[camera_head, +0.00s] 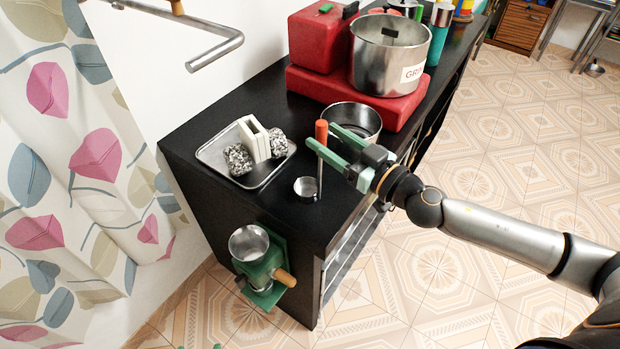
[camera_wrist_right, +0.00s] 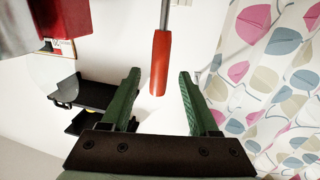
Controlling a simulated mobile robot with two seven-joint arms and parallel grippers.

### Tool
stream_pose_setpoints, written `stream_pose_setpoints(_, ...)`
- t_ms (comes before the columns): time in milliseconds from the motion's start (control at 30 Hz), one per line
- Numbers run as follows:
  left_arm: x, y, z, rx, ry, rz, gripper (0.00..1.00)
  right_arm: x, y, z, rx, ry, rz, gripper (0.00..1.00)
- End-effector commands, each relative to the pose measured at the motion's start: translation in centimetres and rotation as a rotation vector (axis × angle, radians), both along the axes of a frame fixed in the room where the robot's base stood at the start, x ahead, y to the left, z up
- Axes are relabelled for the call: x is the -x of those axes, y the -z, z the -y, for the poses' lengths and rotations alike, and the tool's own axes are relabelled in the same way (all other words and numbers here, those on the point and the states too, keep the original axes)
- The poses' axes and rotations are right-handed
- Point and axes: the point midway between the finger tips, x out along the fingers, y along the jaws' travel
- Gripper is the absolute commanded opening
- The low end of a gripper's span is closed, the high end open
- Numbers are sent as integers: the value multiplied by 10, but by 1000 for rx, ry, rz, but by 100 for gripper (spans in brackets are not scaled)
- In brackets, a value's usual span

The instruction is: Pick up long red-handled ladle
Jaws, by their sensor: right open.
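The long ladle stands nearly upright on the black counter, its red-orange handle (camera_head: 321,132) at the top and its small metal bowl (camera_head: 306,187) at the bottom. My right gripper (camera_head: 320,134) reaches in from the right, open, with its green fingers at the handle. In the right wrist view, the handle (camera_wrist_right: 159,62) hangs between the two fingertips of my right gripper (camera_wrist_right: 158,75), with a gap on each side. The bowl is out of that view.
A metal tray (camera_head: 215,155) with a cream block and speckled pieces lies left of the ladle. A metal bowl (camera_head: 352,111) stands behind the gripper. A large pot (camera_head: 382,68) sits on a red stand (camera_head: 310,85). A green-mounted metal cup (camera_head: 248,243) hangs on the counter's front.

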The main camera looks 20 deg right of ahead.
Motion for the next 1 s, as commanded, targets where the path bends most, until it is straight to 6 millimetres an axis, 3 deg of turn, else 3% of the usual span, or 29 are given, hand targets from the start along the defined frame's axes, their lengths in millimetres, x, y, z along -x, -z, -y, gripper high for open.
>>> stream_pose_setpoints(267,0,-8,0,-1,-1,-1,85,-13,-4,-6,1,-1,3,61)
stream_pose_setpoints(600,0,-23,-1,0,-1,-2,85,-48,-6,-22,0,-1,2,61)
stream_pose_setpoints(933,1,-23,-1,0,-1,-2,85,-51,-4,-24,1,-2,0,61)
stream_pose_setpoints(1000,1,-23,-1,0,-1,-2,85,-51,-4,-24,1,-1,0,53)
